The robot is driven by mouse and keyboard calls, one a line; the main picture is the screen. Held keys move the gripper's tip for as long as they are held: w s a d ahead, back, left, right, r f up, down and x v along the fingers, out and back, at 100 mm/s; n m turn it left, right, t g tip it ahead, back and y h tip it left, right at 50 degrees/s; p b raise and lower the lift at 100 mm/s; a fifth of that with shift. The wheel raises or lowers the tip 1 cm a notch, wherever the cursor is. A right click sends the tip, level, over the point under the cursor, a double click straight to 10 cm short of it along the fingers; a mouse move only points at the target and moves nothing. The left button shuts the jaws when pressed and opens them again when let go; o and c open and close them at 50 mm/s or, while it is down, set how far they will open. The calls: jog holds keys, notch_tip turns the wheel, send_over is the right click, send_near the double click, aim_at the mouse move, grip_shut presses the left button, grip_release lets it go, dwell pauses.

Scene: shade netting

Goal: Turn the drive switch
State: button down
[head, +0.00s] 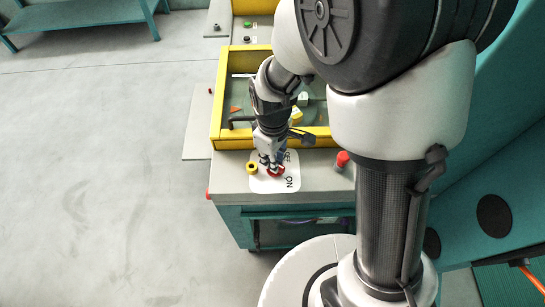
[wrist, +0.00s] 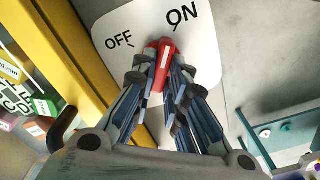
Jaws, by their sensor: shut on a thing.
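The drive switch is a red knob with a white mark, seen in the wrist view (wrist: 167,53) and in the head view (head: 278,171). It sits on a white plate (wrist: 205,60) with the words OFF at left and ON at right. The knob's upper end lies between the two words; its exact setting is hard to tell. My gripper (wrist: 163,70) is shut on the knob, one finger on each side, hiding its lower part. In the head view my gripper (head: 270,162) points down onto the plate at the bench's front.
Open floor (head: 100,150) lies to the left.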

jog(key=shift+m, duration=1.1)
jog(key=shift+w, duration=0.1)
jog(key=c, duration=1.6)
grip_release()
notch_tip(320, 180, up, 12)
